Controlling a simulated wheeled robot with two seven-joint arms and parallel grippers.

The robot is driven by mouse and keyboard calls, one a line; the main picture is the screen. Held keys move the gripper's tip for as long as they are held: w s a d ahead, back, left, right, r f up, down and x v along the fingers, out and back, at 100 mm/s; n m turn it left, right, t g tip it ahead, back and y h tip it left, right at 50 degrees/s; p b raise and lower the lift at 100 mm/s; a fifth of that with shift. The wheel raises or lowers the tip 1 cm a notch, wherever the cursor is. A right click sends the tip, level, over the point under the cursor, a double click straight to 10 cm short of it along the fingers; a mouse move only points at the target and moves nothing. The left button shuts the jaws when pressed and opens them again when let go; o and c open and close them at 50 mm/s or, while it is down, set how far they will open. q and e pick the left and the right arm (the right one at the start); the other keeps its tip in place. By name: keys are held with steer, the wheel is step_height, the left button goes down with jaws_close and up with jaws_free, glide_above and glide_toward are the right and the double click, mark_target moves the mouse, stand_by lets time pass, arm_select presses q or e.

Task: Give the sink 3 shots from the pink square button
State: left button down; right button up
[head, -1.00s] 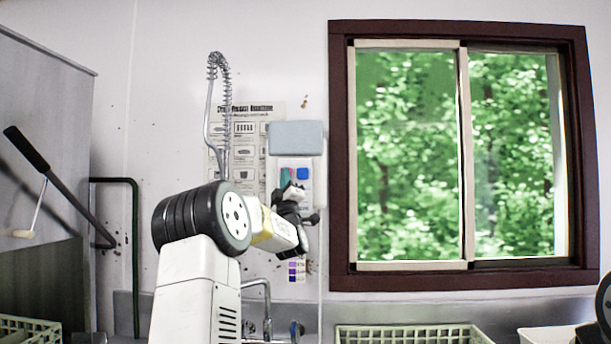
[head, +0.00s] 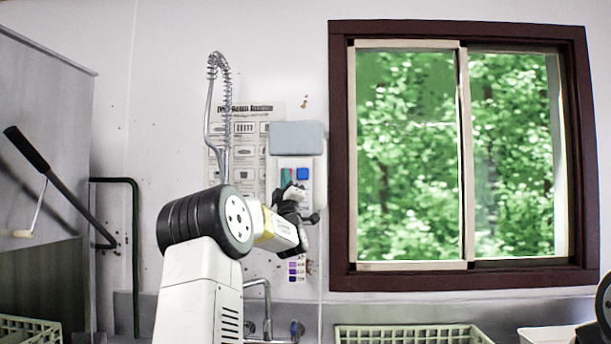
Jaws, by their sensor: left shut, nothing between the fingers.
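A white dispenser panel (head: 307,173) with a grey-blue top cover (head: 296,138) hangs on the wall left of the window. I see no pink square button; my left gripper covers the lower part of the panel. My left gripper (head: 297,193) is shut and empty, in front of the panel's lower half. I cannot tell whether it touches the panel. The sink basin is out of view; a metal faucet (head: 265,290) shows below. My right gripper is not in view.
A coiled spray hose (head: 218,75) and a printed poster (head: 242,110) are left of the panel. A dark-framed window (head: 338,160) stands to the right. A pale rack (head: 410,335) is at the bottom. A grey machine with a black lever (head: 28,150) is at far left.

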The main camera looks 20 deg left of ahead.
arm_select(q)
steer(key=shift+s, duration=0.1)
steer(key=shift+s+d, duration=0.2)
steer(key=shift+s, duration=0.3)
steer(key=shift+s+d, duration=0.15)
steer(key=shift+s, duration=0.35)
steer(key=shift+w, duration=0.1)
steer(key=shift+w+a, duration=0.15)
steer(key=shift+w, duration=0.1)
steer(key=shift+w+a, duration=0.15)
steer(key=shift+w, duration=0.5)
stand_by(1.5)
steer(key=shift+s+d, duration=0.15)
steer(key=shift+s, duration=0.35)
steer(key=shift+s+d, duration=0.15)
steer(key=shift+s, duration=0.35)
steer(key=shift+w+a, duration=0.15)
steer(key=shift+w, duration=0.2)
